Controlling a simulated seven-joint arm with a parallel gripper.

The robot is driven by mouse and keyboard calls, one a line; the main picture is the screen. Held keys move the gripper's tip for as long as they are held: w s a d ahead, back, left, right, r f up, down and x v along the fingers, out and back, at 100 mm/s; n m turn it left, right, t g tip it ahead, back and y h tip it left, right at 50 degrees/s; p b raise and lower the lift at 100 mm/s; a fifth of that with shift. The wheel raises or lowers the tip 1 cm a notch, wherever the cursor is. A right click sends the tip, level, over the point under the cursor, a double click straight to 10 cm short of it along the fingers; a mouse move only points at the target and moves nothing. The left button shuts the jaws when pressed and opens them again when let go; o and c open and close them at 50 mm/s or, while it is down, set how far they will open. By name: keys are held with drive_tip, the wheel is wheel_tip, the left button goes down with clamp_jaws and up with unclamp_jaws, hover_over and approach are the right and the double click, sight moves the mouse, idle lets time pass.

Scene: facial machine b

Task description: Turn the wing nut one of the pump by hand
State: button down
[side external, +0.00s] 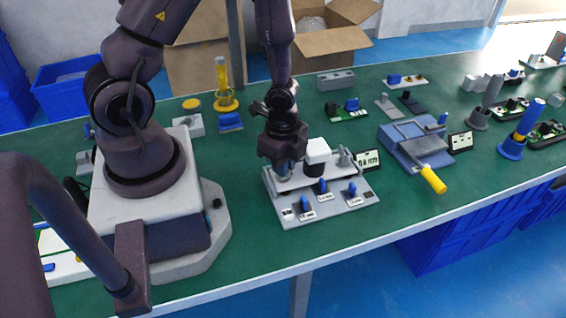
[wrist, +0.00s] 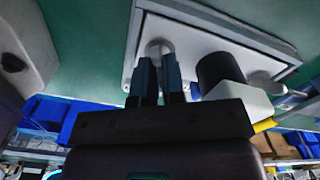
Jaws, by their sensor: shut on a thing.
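The pump (side external: 317,152) is a white-topped block on a light grey base plate (side external: 325,206). In the wrist view the pump shows as a dark cylinder on a white block (wrist: 219,72). My gripper (side external: 288,172) points down over the left rear part of the plate, left of the pump. In the wrist view its two blue-grey fingers (wrist: 159,72) are shut on a pale rounded wing nut (wrist: 159,47), largely hidden between them. A second grey wing nut (side external: 344,157) stands right of the pump and shows in the wrist view (wrist: 267,86).
Several blue switches (side external: 322,187) stand along the plate's front. A small label stand (side external: 368,160) is right of the plate. A blue-grey device with a yellow handle (side external: 432,178) lies farther right. Green table is clear in front.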

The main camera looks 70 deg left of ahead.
drive_tip(key=m, duration=0.5)
drive_tip(key=shift+m, duration=0.4)
idle(0.3)
drive_tip(key=c, duration=1.2)
unclamp_jaws()
wheel_tip(320, 180, up, 13)
